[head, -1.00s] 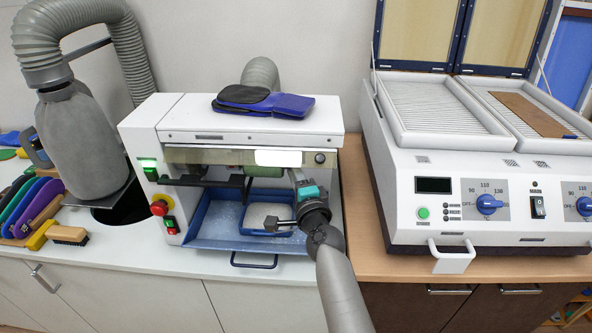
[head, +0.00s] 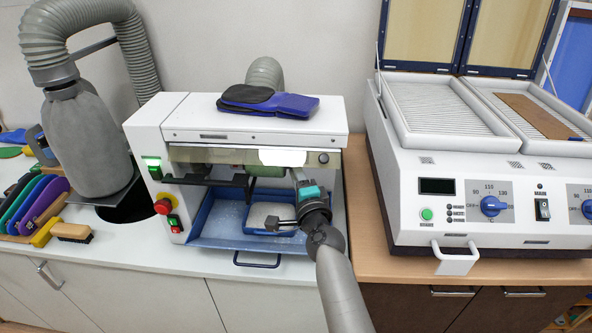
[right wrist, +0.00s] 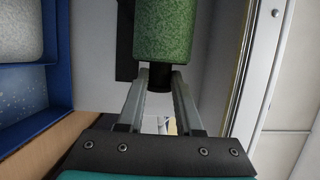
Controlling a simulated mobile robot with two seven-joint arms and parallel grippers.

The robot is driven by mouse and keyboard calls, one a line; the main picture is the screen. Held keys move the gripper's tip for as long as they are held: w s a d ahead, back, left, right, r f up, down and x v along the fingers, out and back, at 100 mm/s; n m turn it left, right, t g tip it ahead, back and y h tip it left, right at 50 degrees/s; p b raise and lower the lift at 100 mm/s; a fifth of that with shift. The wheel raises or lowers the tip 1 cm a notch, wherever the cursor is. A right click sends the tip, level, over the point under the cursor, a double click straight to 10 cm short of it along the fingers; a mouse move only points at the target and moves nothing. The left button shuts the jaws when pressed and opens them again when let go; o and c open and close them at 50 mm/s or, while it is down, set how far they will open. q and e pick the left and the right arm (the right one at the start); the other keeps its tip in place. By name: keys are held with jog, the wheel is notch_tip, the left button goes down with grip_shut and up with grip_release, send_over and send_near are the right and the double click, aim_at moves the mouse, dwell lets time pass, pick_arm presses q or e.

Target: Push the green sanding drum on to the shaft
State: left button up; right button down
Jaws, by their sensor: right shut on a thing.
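The green sanding drum (head: 268,171) shows under the front hood of the white grinding machine (head: 155,135), partly hidden by the hood. In the right wrist view the drum (right wrist: 165,30) is large, with a dark round end piece (right wrist: 160,80) facing me. My right gripper (right wrist: 157,75) is shut on the drum at this dark end, one finger on each side. In the head view the right gripper (head: 297,177) reaches in under the hood from the right, and its fingertips are hard to see. The shaft is hidden. My left gripper is not in view.
A dark bar (head: 235,185) sticks out at the machine's front left. A blue tray (head: 225,243) lies below the drum. Blue and black insoles (head: 268,101) lie on top of the machine. A heating unit (head: 470,170) stands to the right.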

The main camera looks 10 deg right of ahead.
jog(key=shift+w+a+r, duration=0.1)
jog(key=shift+a+r, duration=0.05)
jog(key=shift+a, duration=0.3)
jog(key=shift+w+a+r, duration=0.1)
jog(key=shift+a+r, duration=0.05)
jog(key=shift+a, duration=0.25)
dwell(0.6)
jog(key=c, duration=0.7)
grip_release()
jog(key=o, duration=0.5)
jog(key=shift+f, duration=0.15)
jog(key=shift+c, duration=0.2)
jog(key=shift+s, duration=0.15)
jog(key=s+p, duration=0.3)
jog(key=s, duration=0.6)
jog(key=shift+s+d+p, duration=0.35)
jog(key=shift+s+d, duration=0.05)
